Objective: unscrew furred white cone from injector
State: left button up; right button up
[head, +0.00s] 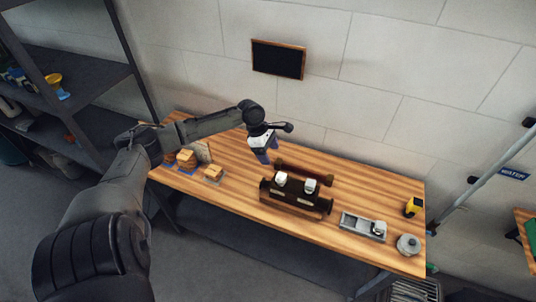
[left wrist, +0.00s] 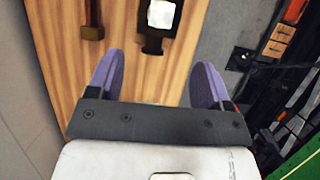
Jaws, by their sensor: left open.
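A dark injector stand (head: 297,200) sits mid-bench with two white cones on top, a left one (head: 281,178) and a right one (head: 310,186). I cannot tell from the head view which is furred. The left wrist view shows one white piece (left wrist: 161,14) on the dark stand (left wrist: 152,46) at the top edge. My left gripper (head: 265,155) is above the bench, behind and left of the stand. Its purple fingers (left wrist: 157,85) are spread and empty, with bare wood between them. My right gripper is in neither view.
A brown bar (head: 303,172) lies behind the stand. A grey tray (head: 350,221), a grey round pot (head: 408,244) and a yellow device (head: 413,206) are to the right. Wooden blocks (head: 186,158) sit at the left. The bench (head: 375,190) is clear at the back right.

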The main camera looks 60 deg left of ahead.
aim_at(281, 176)
pick_arm(q)
jog(key=x, duration=1.3)
jog(key=shift+d+b, duration=0.25)
jog(key=shift+b, duration=0.1)
jog(key=c, duration=0.3)
jog(key=shift+r, duration=0.1)
jog(key=c, duration=0.8)
jog(key=shift+r+p, duration=0.1)
jog(key=shift+p, duration=0.45)
jog(key=shift+c, duration=0.2)
jog(key=shift+n+t+y+p, duration=0.3)
jog(key=shift+n+p, duration=1)
jog(key=shift+p, duration=1.1)
jog(key=shift+n+p, duration=0.7)
jog(key=shift+p, duration=0.7)
